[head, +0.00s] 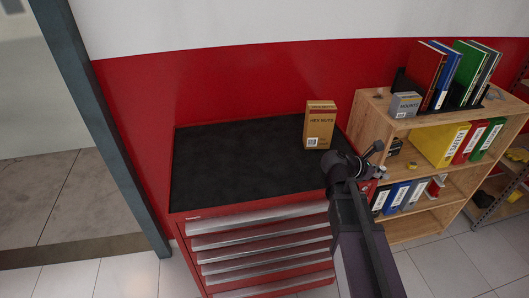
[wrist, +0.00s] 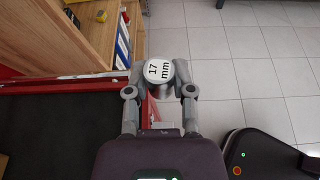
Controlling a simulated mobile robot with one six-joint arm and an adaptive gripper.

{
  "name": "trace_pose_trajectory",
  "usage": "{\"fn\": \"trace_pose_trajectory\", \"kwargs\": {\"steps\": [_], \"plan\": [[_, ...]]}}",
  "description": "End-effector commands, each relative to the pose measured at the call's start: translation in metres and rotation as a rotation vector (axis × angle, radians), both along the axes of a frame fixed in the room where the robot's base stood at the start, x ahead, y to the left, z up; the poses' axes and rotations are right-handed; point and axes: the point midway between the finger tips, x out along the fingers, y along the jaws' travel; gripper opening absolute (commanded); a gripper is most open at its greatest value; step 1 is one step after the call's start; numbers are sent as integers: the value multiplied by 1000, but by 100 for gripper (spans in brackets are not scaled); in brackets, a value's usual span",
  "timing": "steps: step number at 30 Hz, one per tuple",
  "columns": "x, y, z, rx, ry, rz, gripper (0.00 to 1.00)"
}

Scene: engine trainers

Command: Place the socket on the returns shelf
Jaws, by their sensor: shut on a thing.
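The socket (wrist: 158,70) shows in the wrist view as a round white-topped piece marked "17 mm". My gripper (wrist: 160,82) is shut on it, with one finger on each side. In the head view my gripper (head: 379,160) is held up between the red tool cabinet and the wooden shelf unit (head: 430,121). The socket is small there and hard to make out. The wooden shelf unit stands to the right of my gripper, with its levels open to the front. No label shows which shelf is the returns shelf.
The red cabinet (head: 262,230) has a black top with a "HEX NUTS" box (head: 320,125) on it. Binders, books and a small grey box (head: 405,104) fill parts of the wooden unit. A grey rack (head: 500,196) stands at the far right. Tiled floor is clear in front.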

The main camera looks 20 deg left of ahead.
Motion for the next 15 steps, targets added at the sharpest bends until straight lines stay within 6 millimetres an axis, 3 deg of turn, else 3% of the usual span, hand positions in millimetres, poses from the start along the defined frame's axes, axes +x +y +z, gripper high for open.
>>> {"fn": "trace_pose_trajectory", "kwargs": {"steps": [15], "plan": [[-21, 158, 0, 4, 7, 421, 0]]}}
